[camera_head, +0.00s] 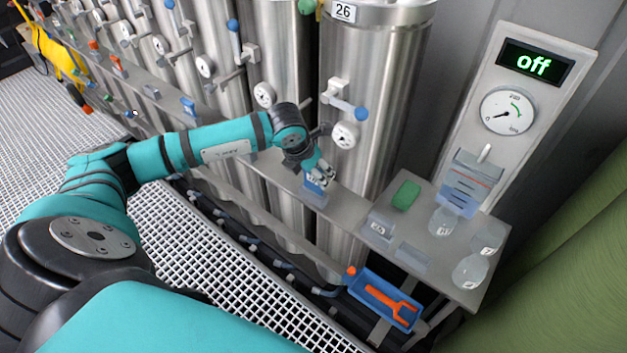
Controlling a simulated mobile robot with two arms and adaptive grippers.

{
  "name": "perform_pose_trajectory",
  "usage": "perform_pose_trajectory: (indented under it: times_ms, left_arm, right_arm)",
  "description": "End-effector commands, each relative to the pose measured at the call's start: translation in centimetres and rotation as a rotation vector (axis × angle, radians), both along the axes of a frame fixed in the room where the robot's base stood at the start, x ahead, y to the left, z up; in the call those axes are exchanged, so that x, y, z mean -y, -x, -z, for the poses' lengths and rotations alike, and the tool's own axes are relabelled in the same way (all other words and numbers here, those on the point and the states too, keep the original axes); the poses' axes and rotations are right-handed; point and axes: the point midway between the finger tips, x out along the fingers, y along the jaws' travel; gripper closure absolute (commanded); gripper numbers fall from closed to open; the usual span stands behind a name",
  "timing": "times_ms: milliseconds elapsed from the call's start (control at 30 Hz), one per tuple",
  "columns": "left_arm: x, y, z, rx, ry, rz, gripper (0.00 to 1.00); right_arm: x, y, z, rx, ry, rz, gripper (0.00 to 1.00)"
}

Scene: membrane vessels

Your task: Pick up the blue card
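My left arm reaches in from the left, and its gripper (319,174) points down at the metal ledge in front of the steel vessel marked 26. A blue card (314,186) sits upright in a small grey holder on that ledge, directly under the fingertips. The fingers cover the card's upper part. The picture is too small to tell whether they are around it, touching it or closed. Another small blue card (188,106) stands in a holder further left along the ledge. My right gripper is out of view.
Steel vessels (375,90) with gauges and blue-handled valves stand behind the ledge. At right, a small shelf (440,262) holds a green block (406,195) and clear containers. A blue tray (385,297) with an orange tool hangs below. A wall panel (510,80) reads "off".

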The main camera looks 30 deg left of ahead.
Motion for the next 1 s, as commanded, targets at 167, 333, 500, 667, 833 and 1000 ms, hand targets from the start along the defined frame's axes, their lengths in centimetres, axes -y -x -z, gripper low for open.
perform_pose_trajectory:
  times_ms: [167,333,500,667,833,1000]
  left_arm:
    - [1.5,2.7,-0.3,0.0,0.0,0.006,0.67]
    - [3.7,6.4,-0.6,0.0,0.001,0.007,0.67]
    - [5.9,10.2,-1.0,0.0,0.0,0.007,0.67]
    - [7.2,12.5,-1.5,0.001,0.001,0.003,0.67]
    - [7.8,13.7,-1.8,0.001,0.001,0.0,0.67]
    - [8.0,14.0,-1.9,0.001,0.001,0.0,0.67]
  right_arm:
    - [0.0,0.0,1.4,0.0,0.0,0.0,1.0]
    - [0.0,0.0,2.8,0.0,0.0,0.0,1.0]
    - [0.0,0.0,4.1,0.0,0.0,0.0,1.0]
    - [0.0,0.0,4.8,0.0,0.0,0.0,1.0]
    - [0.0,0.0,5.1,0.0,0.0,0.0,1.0]
    - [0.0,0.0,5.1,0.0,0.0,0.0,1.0]
